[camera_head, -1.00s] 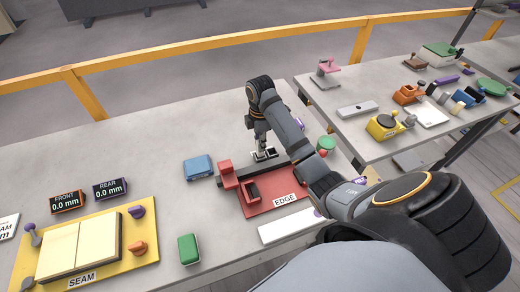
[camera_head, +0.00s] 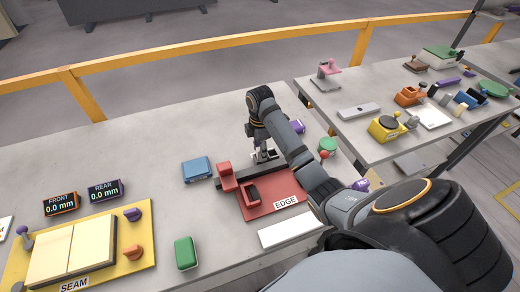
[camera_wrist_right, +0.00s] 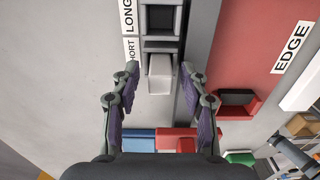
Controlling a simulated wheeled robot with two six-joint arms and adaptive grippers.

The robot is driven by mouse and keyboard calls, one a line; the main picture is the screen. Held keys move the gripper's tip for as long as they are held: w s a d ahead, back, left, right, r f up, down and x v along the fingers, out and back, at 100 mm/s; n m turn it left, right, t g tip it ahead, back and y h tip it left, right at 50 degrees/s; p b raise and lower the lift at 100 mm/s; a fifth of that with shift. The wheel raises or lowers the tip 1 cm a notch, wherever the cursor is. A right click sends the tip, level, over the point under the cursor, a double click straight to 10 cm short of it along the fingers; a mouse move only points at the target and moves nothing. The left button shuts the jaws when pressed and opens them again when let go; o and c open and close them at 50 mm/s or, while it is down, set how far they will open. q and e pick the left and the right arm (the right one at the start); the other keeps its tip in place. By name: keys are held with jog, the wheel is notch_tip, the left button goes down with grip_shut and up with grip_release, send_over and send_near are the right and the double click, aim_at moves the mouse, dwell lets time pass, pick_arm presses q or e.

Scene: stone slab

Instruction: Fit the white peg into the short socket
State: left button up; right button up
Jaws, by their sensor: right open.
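The white peg (camera_wrist_right: 160,70) shows in the wrist view beside the SHORT label (camera_wrist_right: 130,50), at the near end of a dark fixture. I cannot tell how deep it sits in the short socket, whose opening is hidden by the peg. The long socket (camera_wrist_right: 160,18) is a dark, empty square opening beside the LONG label (camera_wrist_right: 126,16). My right gripper (camera_wrist_right: 158,78) is open, with one finger on each side of the peg and gaps between. In the head view my right gripper (camera_head: 264,155) points down at the fixture behind the red EDGE plate (camera_head: 270,199). My left gripper is out of view.
A blue block (camera_head: 197,169) lies left of the fixture and a green block (camera_head: 186,252) nearer the front. A yellow SEAM board (camera_head: 135,256) and two displays are at left. A white strip (camera_head: 290,229) lies below the red plate. The table's back left is clear.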

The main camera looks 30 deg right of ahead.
jog(key=shift+r, duration=0.2)
notch_tip(320, 180, up, 12)
jog(key=p, duration=1)
jog(key=shift+s+f, duration=0.1)
